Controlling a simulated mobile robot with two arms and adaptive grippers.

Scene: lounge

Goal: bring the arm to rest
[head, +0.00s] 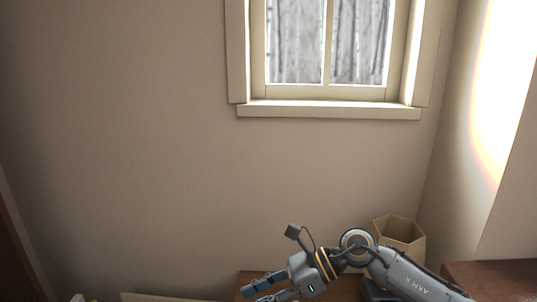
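My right arm, marked "ARM R", comes in from the lower right of the head view and bends at its round joint. Its gripper (252,294) points left and slightly down at the bottom edge of the picture. Two separate fingers show with a gap between them, and I see nothing held there. The lower finger is partly cut off by the frame edge. My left gripper is not in view.
A hexagonal beige bin (401,229) stands behind the arm's joint, by the corner. A brown wooden surface (252,276) lies partly behind the gripper. Brown furniture (497,272) is at the lower right. A window sill (330,111) juts out above; the wall between is bare.

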